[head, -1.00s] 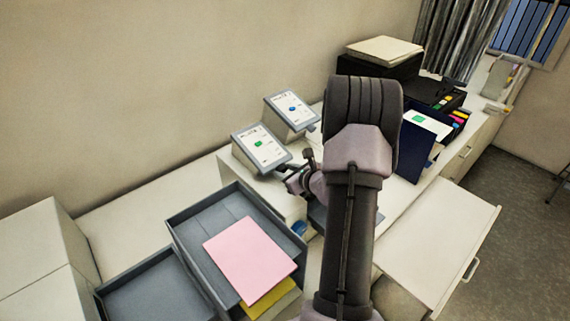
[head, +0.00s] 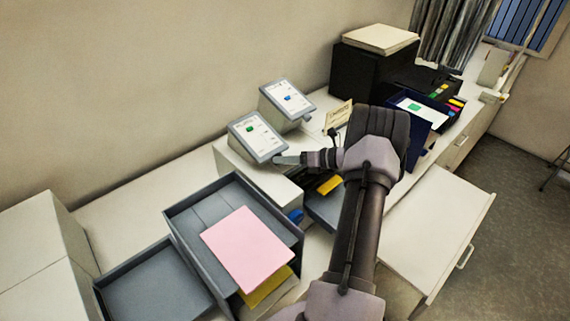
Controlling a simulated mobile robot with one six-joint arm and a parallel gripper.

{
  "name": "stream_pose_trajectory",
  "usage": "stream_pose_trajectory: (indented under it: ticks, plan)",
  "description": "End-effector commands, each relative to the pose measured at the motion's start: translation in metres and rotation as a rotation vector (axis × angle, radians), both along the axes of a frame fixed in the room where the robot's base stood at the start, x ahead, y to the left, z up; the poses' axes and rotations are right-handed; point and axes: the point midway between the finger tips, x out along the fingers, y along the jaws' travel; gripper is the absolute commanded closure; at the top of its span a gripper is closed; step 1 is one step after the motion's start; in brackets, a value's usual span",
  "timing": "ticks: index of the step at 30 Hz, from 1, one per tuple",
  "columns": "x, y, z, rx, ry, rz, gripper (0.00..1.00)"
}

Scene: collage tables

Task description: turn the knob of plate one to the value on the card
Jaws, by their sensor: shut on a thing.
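Two tilted grey panels with white faces stand on a white box: a front panel (head: 256,137) with a green mark and a rear panel (head: 287,105) with a blue mark. Their print is too small to read, so I cannot tell which is plate one. My gripper (head: 284,159) reaches from the right to the front panel's lower right corner and is shut there, apparently on its knob, which the fingers hide. A small knob (head: 307,118) shows at the rear panel's corner. A cream card (head: 338,114) stands behind my arm; its writing is unreadable.
Grey trays (head: 182,222) with pink paper (head: 247,248) and a yellow sheet lie in front at the left. An open white drawer (head: 435,225) juts out at the right.

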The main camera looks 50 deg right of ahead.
Motion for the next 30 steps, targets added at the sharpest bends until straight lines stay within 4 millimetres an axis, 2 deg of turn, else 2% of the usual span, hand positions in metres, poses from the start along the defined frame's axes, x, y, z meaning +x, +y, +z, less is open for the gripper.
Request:
stream_pose_trajectory:
  ticks: [10,25,26,28,29,30]
  plan:
    - [0.0008,-0.0019,-0.0012,0.101,-0.014,0.031,1.00]
    - [0.0012,-0.0018,0.0005,0.114,-0.016,0.036,1.00]
    - [0.0011,-0.0019,0.0006,0.114,-0.016,0.036,0.60]
    - [0.0011,-0.0019,0.0004,0.114,-0.016,0.036,0.46]
    - [0.0011,-0.0018,0.0003,0.114,-0.016,0.036,0.42]
    - [0.0010,-0.0017,0.0001,0.114,-0.016,0.036,0.42]
